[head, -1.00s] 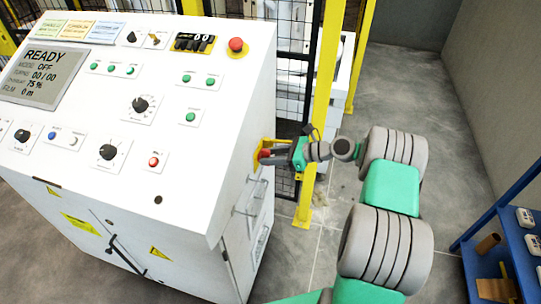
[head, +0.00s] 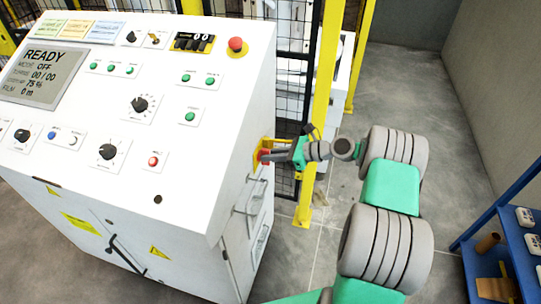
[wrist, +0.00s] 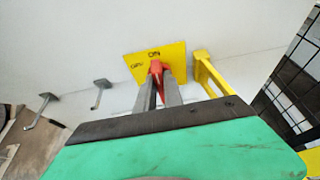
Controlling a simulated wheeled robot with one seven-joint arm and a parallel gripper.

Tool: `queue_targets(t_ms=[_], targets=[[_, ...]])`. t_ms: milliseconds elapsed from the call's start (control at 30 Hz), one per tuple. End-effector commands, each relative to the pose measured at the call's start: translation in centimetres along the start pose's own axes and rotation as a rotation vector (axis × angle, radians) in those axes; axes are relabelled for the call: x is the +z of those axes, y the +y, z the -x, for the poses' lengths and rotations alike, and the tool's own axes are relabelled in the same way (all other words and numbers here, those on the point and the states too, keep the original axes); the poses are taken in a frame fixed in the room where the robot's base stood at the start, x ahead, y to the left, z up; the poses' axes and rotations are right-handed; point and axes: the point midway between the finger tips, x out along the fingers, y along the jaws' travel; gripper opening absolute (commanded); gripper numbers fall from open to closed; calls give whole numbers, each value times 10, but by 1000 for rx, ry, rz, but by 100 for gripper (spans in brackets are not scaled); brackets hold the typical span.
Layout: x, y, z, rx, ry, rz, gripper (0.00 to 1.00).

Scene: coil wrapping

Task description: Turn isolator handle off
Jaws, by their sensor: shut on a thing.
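The isolator handle is red and sits on a yellow plate on the right side of the white cabinet; the handle (wrist: 156,68) shows in the wrist view, and the yellow plate (wrist: 135,62) carries the word ON at its top. My gripper (wrist: 160,85) is shut on the handle, one grey finger on each side. In the head view my gripper (head: 272,155) is at the cabinet's side, with a bit of the red handle (head: 264,154) showing. The fingers hide part of the handle, and its exact angle is hard to tell.
A yellow bracket (wrist: 205,72) stands right of the plate in the wrist view. Grey hooks or handles (wrist: 100,92) stick out at the left. A yellow fence post (head: 322,110) with black mesh is behind my arm. A blue shelf (head: 510,245) stands at the right.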

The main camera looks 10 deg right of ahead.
Motion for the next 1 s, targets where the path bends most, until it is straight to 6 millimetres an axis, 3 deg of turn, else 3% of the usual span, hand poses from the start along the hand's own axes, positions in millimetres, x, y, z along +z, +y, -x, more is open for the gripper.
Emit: queue_targets(t_ms=[367, 1000], targets=[[1, 2, 0, -43, -1, 103, 0], [-6, 9, -3, -261, -1, 627, 0]])
